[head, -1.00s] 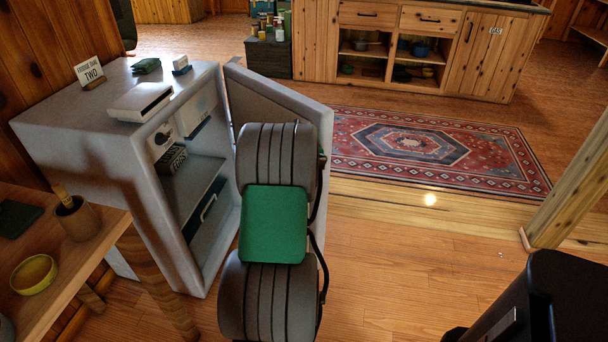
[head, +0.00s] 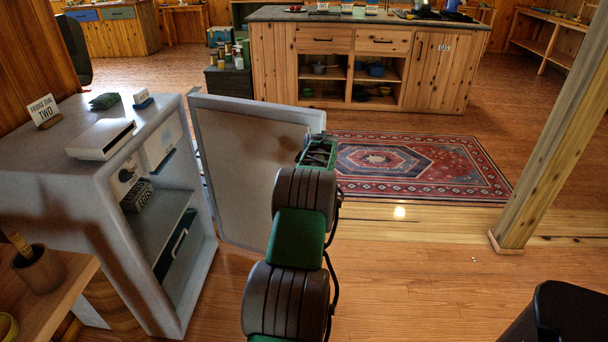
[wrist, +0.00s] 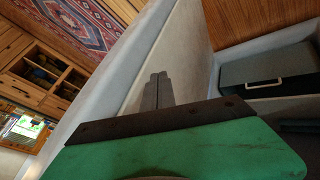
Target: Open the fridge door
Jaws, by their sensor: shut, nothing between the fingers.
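The grey fridge (head: 75,185) stands at the left in the head view, its inside in plain sight. Its door (head: 245,155) is swung wide open, hinged at the far side of the opening. My gripper (wrist: 158,90) is shut and empty in the wrist view. Its fingers point along the pale inner face of the door (wrist: 185,50); I cannot tell whether they touch it. In the head view my arm reaches to the door's free edge, and the fingertips are hidden there. The wrist view also shows a dark drawer (wrist: 266,70) inside the fridge.
A sign (head: 43,109) and a white box (head: 101,139) sit on the fridge. A wooden table (head: 55,295) is at the near left. A wooden post (head: 545,130) stands at right. Floor is clear between post and door, with a red rug (head: 420,165) beyond.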

